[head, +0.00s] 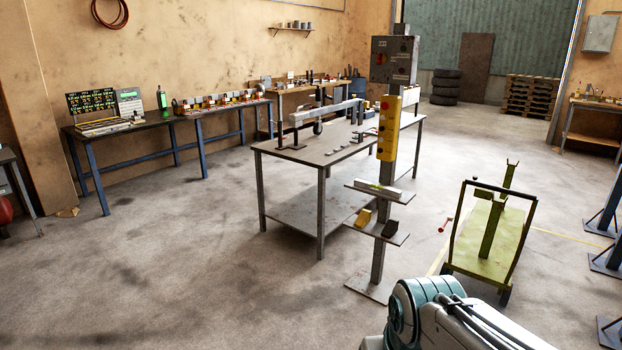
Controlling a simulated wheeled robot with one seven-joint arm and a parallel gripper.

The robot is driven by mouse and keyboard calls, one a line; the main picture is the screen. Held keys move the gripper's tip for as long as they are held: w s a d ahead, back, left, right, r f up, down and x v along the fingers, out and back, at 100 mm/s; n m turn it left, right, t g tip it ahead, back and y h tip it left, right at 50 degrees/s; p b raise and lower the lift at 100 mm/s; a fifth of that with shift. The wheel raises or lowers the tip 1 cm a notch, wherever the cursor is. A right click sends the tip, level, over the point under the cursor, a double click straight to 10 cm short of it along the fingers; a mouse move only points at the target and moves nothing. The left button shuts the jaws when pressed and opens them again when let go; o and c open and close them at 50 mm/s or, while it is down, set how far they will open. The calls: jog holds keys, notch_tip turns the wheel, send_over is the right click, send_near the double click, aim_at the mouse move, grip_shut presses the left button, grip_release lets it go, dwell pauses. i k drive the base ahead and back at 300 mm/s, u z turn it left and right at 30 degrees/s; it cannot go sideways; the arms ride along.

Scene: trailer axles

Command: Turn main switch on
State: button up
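A grey control box (394,60) is mounted at the top of a grey upright post (379,258). Small light labels and knobs show on its front, too small to tell which is the main switch or how it is set. A yellow panel (389,128) with several dark buttons and a red one at its top is fixed to the post below the box. My gripper is not in view. Only a part of my arm shows at the bottom right, well below and in front of the post.
A grey workbench (280,152) with an axle beam stands behind the post. Shelves (376,229) jut out from the post. A yellow-green trolley (487,246) stands to its right. The floor at front left is clear.

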aim_at(381, 57)
jog(key=z, duration=0.2)
jog(key=i, duration=0.9)
jog(key=z, duration=0.4)
jog(key=i, duration=1.65)
